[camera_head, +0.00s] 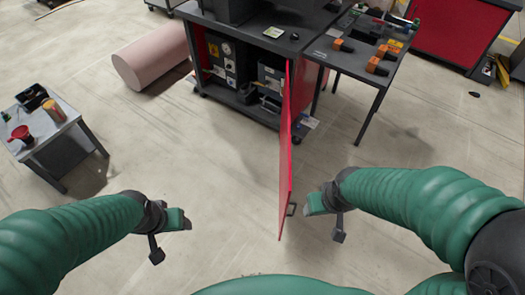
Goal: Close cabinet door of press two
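The red cabinet door (286,150) stands open, swung out toward me, and shows nearly edge-on. A small handle (291,209) sits near its free end, on the right side. The dark cabinet (245,45) behind it is open, with dark boxes on its shelf. My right gripper (316,207) is just right of the door's free end, close to the handle; I cannot tell whether it touches. My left gripper (180,219) is left of the door, over bare floor, with nothing visible in it. The fingers of both grippers are too small to read.
A dark side table (345,60) with orange tools (378,66) stands right of the cabinet. A small grey table (75,115) with a red cup stands at the left. A pink cylinder (150,55) lies on the floor. The floor around the door is clear.

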